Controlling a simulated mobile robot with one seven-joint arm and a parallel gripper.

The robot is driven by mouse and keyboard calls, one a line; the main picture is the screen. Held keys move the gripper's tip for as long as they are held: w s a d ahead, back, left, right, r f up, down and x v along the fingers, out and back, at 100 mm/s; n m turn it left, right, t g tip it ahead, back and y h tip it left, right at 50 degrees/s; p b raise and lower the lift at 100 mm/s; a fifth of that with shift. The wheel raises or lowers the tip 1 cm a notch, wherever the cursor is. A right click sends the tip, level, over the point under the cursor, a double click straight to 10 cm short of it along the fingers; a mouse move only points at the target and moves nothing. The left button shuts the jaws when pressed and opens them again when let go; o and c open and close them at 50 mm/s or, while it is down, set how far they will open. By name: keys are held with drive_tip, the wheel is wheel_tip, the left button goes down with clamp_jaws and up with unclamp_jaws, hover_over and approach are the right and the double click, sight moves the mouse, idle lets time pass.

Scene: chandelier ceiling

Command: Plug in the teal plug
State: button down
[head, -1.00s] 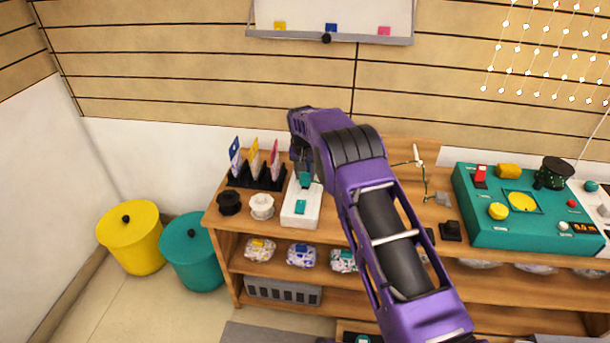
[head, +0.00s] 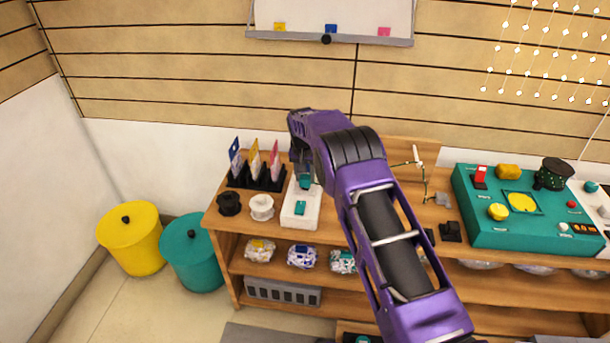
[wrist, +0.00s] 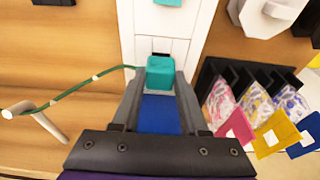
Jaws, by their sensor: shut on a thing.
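My gripper (wrist: 162,92) is shut on the teal plug (wrist: 160,72) in the wrist view. The plug also shows under my gripper (head: 305,176) in the head view. It is at the far part of the white power strip (head: 298,221), on the wooden shelf top. In the wrist view the strip (wrist: 187,22) runs up from the plug, with a dark socket opening (wrist: 160,46) just beyond it. A green cord (wrist: 85,82) runs left from the plug side to a pale post. The plug's prongs are hidden, and I cannot tell whether they are inserted.
A teal block (head: 300,208) sits on the strip's near part. A black rack with cards (head: 257,178) stands left of the strip, with black (head: 229,203) and white (head: 262,207) spools in front. A teal control panel (head: 480,226) stands at the right.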

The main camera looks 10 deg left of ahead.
drive_tip(key=shift+f, duration=0.45)
idle(0.3)
drive_tip(key=shift+c, duration=1.8)
unclamp_jaws()
drive_tip(key=shift+o, duration=0.4)
drive_tip(key=shift+o, duration=1.4)
drive_tip(key=shift+r, duration=0.1)
drive_tip(key=shift+w+p+v, duration=0.25)
drive_tip(key=shift+p+v, duration=0.25)
drive_tip(key=shift+v, duration=0.7)
drive_tip(key=shift+w+p+v, duration=0.3)
drive_tip(key=shift+p+v, duration=0.15)
drive_tip(key=shift+v, duration=0.75)
drive_tip(key=shift+w+p+v, duration=0.25)
drive_tip(key=shift+p+v, duration=0.25)
drive_tip(key=shift+v, duration=0.7)
drive_tip(key=shift+r, duration=0.2)
